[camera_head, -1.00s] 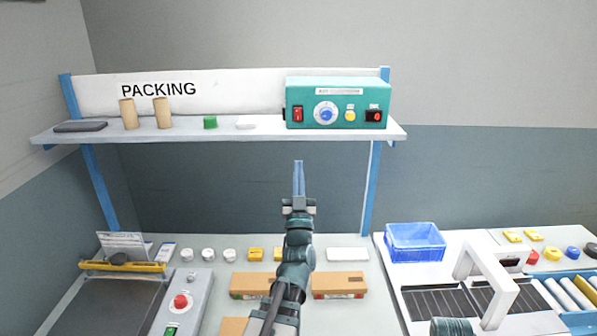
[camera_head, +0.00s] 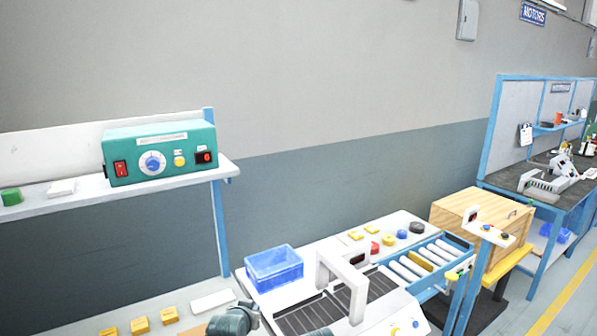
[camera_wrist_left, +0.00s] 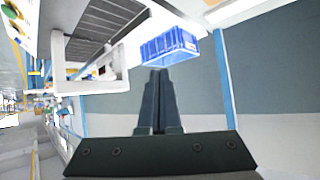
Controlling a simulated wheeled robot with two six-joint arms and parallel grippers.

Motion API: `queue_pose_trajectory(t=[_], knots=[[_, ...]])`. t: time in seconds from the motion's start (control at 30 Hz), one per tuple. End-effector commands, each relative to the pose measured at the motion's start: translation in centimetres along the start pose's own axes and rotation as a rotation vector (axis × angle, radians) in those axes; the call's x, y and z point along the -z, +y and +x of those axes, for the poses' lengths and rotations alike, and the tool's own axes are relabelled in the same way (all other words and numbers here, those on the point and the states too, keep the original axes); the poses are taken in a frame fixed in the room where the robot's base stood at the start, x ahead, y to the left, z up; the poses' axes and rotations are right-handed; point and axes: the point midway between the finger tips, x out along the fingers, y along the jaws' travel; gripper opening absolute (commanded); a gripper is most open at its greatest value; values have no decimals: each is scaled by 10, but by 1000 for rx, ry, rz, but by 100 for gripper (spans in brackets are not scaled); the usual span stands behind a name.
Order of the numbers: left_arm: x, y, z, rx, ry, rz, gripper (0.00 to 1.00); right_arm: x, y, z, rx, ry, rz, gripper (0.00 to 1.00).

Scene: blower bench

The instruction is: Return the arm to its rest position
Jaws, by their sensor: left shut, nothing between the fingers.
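My left arm shows only as a small teal-grey piece (camera_head: 232,321) at the bottom edge of the head view, in front of the packing bench; its fingers cannot be made out there. In the left wrist view, my left gripper (camera_wrist_left: 158,75) has its two dark fingers together with nothing between them. The blue bin (camera_wrist_left: 170,44) appears just beyond the fingertips in that view, apart from them. The same blue bin (camera_head: 274,266) stands on the bench in the head view. My right gripper is in neither view.
A teal control box (camera_head: 160,152) sits on the shelf (camera_head: 85,203) at left. A white arch (camera_head: 343,275) spans the dark conveyor right of the bin. Yellow blocks (camera_head: 139,325) lie at the bench front. A wooden crate (camera_head: 480,225) and another workbench stand farther right.

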Motion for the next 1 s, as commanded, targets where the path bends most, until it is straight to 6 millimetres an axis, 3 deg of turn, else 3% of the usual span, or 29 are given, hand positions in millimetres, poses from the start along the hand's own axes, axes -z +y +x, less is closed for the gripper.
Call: queue_pose_trajectory(t=[0.03, 0.2, 0.4, 0.6, 1.0], knots=[[-24, 23, -3, -35, -110, 21, 0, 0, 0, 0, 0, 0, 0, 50], [-105, 74, -34, -90, -490, 83, 0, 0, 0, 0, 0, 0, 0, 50], [-166, 98, -87, -78, -828, 149, 0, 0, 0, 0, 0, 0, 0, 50], [-189, 103, -118, -51, -984, 180, 0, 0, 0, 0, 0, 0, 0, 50], [-191, 103, -122, -47, -1005, 183, 0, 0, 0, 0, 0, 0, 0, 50]])
